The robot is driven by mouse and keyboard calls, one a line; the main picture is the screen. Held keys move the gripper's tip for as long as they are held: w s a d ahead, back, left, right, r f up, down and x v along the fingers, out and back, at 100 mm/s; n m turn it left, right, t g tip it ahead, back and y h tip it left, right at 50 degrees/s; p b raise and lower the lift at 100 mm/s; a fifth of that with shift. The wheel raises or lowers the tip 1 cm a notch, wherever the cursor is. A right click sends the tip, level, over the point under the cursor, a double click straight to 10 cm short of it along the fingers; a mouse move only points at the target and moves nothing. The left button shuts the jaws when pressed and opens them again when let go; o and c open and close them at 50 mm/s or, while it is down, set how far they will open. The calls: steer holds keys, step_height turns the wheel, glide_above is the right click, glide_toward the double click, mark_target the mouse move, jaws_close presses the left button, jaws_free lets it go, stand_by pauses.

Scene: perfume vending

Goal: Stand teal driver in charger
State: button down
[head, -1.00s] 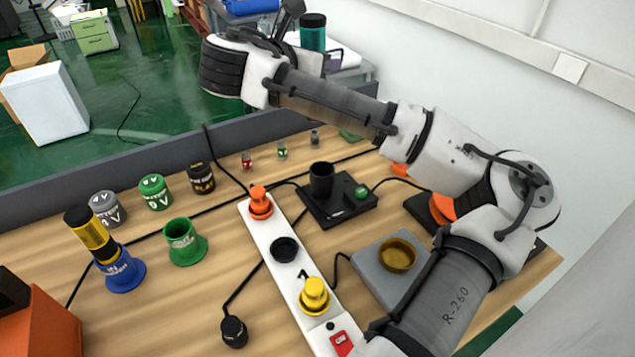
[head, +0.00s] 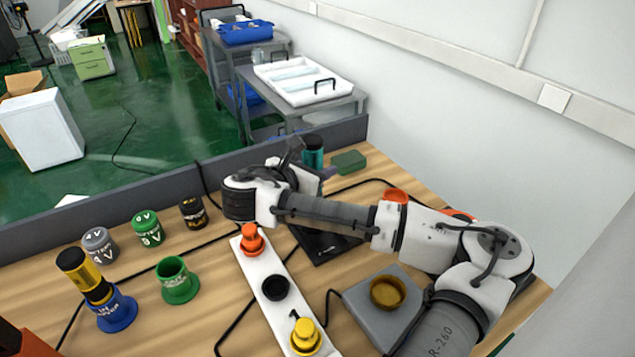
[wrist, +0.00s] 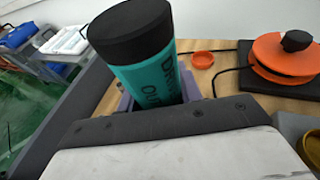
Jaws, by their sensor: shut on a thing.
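My gripper (head: 318,172) is shut on the teal driver (head: 312,152), a teal cylinder with a black top. The driver is roughly upright, slightly tilted, over the far edge of the table. In the wrist view the teal driver (wrist: 150,72) stands between the purple-grey fingers, its lower end hidden. No label names the charger.
A white strip (head: 262,280) with orange and yellow knobs runs through the middle. A blue holder (head: 117,312) with a yellow-black driver and a green cup (head: 178,280) stand left. A green block (head: 349,161) lies near the driver. A grey wall (head: 180,187) edges the table.

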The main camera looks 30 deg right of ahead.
steer(key=shift+f+p, duration=0.35)
steer(key=shift+f, duration=2.15)
steer(key=shift+f, duration=0.3)
steer(key=c, duration=0.9)
jaws_free()
steer(key=shift+c, duration=0.2)
